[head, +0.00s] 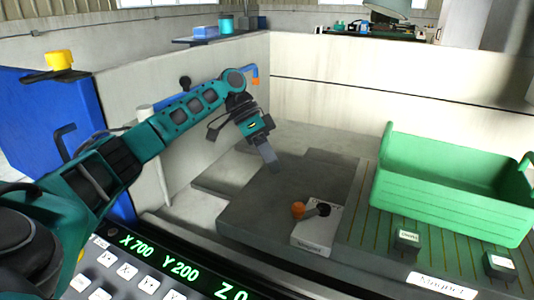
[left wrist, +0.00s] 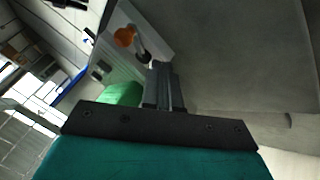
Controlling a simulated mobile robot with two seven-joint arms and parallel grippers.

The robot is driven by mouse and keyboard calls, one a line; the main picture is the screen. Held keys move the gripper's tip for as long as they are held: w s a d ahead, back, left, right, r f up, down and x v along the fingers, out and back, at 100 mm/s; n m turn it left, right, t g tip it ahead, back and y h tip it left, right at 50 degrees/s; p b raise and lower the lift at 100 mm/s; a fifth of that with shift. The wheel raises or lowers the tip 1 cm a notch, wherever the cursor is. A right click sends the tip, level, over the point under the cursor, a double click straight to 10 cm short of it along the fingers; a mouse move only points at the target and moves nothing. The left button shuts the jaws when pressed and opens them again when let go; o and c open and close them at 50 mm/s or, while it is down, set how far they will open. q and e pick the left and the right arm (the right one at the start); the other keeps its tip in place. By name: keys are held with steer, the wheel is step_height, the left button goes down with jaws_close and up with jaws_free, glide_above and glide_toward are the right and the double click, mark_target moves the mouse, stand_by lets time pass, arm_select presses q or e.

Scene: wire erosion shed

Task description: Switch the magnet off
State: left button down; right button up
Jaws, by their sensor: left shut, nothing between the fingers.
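The magnet switch is a pale box (head: 318,229) on the grey bed, with a dark lever ending in an orange knob (head: 298,209). The lever points to the left in the head view. My left gripper (head: 271,163) is shut and empty, above the bed, up and left of the knob and apart from it in the picture. In the left wrist view the knob (left wrist: 124,37) and lever show just beyond my shut fingers (left wrist: 165,88). The writing on the box is too small to read surely. My right gripper is not in view.
A green crate (head: 450,199) stands to the right on a striped plate (head: 350,237), near a label reading "Magnet" (head: 441,285) and small dark blocks (head: 406,242). Pale walls enclose the bed behind and left. A control panel with a green readout (head: 170,262) runs along the front.

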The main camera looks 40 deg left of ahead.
arm_select(q)
steer(key=x, duration=0.4)
steer(key=shift+f, duration=0.1)
steer(key=shift+s+d+f, duration=0.2)
steer(key=shift+s+d, duration=0.15)
steer(key=shift+d, duration=0.25)
steer(key=shift+s+d+f, duration=0.15)
steer(key=shift+s+d, duration=0.2)
steer(key=shift+d, duration=0.3)
steer(key=shift+s+d, duration=0.45)
steer(key=shift+d, duration=0.2)
steer(key=shift+d, duration=0.1)
